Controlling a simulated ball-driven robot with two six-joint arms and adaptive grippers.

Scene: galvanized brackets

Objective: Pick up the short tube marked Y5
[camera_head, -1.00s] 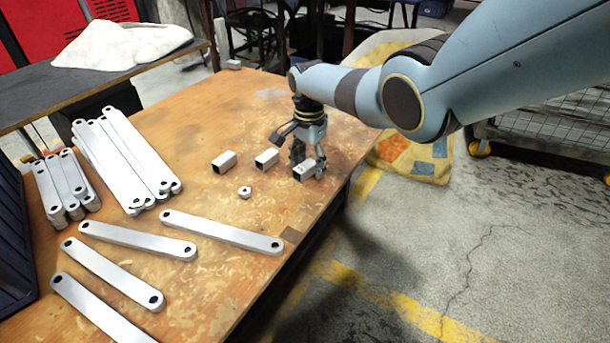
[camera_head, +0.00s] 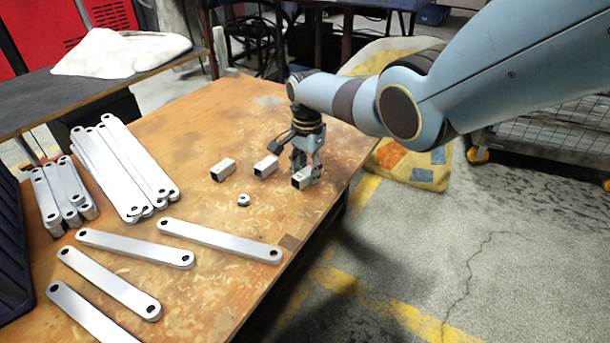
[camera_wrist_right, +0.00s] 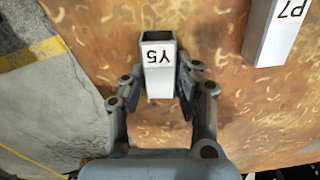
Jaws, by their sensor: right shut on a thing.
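The short tube marked Y5 (camera_wrist_right: 158,56) is a silver square tube with an open end and a white label. In the right wrist view it sits between the two fingers of my right gripper (camera_wrist_right: 160,92), which is shut on it. In the head view the tube (camera_head: 301,180) is at the table's right edge, under my right gripper (camera_head: 307,168). I cannot tell whether the tube touches the table. My left gripper is not in view.
A tube marked P7 (camera_wrist_right: 276,30) lies close beside Y5. Another short tube (camera_head: 223,169) and a small ring (camera_head: 243,200) lie to the left. Several long flat bars (camera_head: 222,240) cover the front and left of the wooden table (camera_head: 200,125).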

